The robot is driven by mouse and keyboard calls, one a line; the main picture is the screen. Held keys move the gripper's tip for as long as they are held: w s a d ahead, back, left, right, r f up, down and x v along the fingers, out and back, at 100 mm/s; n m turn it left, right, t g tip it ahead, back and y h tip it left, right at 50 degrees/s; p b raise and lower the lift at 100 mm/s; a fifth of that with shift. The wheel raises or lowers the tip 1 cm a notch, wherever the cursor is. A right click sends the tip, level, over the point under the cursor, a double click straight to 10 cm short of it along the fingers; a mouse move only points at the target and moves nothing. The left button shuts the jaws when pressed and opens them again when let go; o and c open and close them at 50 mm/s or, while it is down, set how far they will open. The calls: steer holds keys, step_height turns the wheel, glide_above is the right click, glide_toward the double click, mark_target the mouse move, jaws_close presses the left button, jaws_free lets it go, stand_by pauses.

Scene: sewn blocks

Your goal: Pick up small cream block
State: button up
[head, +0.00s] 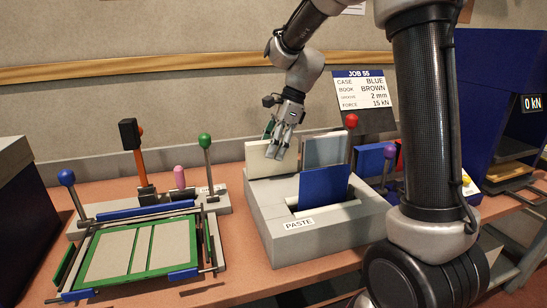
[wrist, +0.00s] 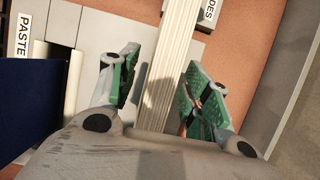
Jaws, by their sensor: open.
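A cream block (head: 262,162) stands upright at the back left of the grey box labelled PASTE (head: 330,228). In the wrist view the cream block (wrist: 176,45) shows as a ridged, pale strip running between my fingers. My gripper (head: 280,147) is at the upper part of the block in the head view and covers part of it. In the wrist view my gripper (wrist: 163,90) is open, with one green-padded finger on each side of the block. Gaps show between the pads and the block. Its lower end is hidden by my gripper.
A pale grey panel (head: 325,150) stands just right of the cream block, and a blue panel (head: 323,187) leans in front. A red-knobbed lever (head: 351,122) rises beside them. A green frame (head: 140,249) lies left, with a green-knobbed lever (head: 205,142) behind.

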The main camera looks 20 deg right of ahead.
mark_target(257, 165)
steer(key=shift+x, duration=1.75)
steer(key=shift+a+f, duration=0.2)
jaws_close()
